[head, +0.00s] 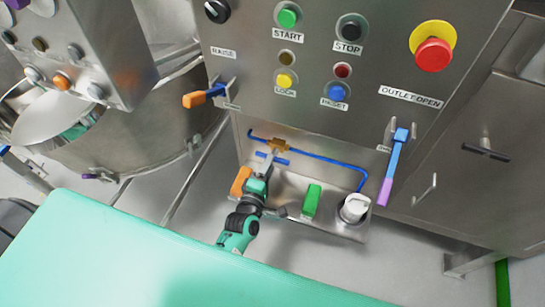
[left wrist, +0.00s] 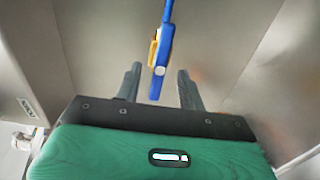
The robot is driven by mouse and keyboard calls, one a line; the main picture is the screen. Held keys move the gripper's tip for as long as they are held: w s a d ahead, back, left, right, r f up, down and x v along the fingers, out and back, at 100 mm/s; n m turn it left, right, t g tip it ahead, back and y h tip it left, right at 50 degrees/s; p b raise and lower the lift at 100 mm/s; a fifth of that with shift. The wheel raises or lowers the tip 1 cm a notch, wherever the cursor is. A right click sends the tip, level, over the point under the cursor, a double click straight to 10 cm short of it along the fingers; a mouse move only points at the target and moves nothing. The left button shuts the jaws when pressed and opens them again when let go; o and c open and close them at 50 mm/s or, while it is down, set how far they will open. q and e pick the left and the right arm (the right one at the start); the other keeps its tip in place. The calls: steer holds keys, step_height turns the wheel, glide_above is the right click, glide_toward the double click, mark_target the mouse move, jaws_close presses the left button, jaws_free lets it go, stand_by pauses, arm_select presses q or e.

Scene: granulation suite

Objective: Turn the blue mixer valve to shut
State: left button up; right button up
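The blue mixer valve has a brass body (head: 279,146) on a blue pipe, low on the steel cabinet front in the head view. Its short blue handle (head: 272,158) lies right at my left gripper (head: 268,162). In the left wrist view the blue handle (left wrist: 162,62) stands between the two fingers of my left gripper (left wrist: 157,88), with a gap on each side. The brass body (left wrist: 152,52) shows partly behind the handle. My left gripper is open around the handle. My right gripper is not in view.
Below the valve, a steel tray (head: 286,220) bears an orange object (head: 240,181), a green block (head: 311,201) and a white container (head: 355,207). A blue lever with a purple end (head: 394,165) hangs at right; an orange-ended lever (head: 204,95) sits at upper left.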

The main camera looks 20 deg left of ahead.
arm_select(q)
steer(key=shift+w, duration=1.8)
steer(key=shift+c, duration=0.2)
jaws_close()
